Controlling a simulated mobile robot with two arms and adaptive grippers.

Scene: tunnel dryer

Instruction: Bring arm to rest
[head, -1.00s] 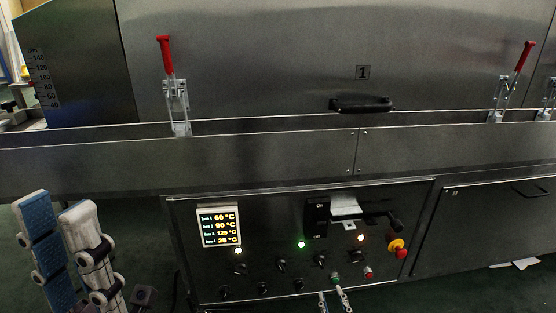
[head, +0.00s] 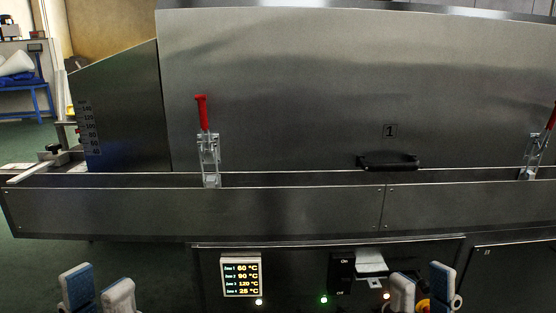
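My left gripper (head: 97,290) is at the lower left, in front of the dryer and left of the control panel. Its two fingers stand apart with nothing between them. My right gripper (head: 422,290) is at the lower right, in front of the panel's right part. Its fingers are spread, with a clear gap and nothing held. Both grippers point upward. Only their finger ends show; the arms are below the picture.
The control panel (head: 300,265) has a lit temperature display (head: 241,275) and several lamps. Above it runs the dryer's metal ledge (head: 280,212), with red-handled clamps (head: 202,113) and a black handle (head: 390,162) on the cover. Open green floor lies at left.

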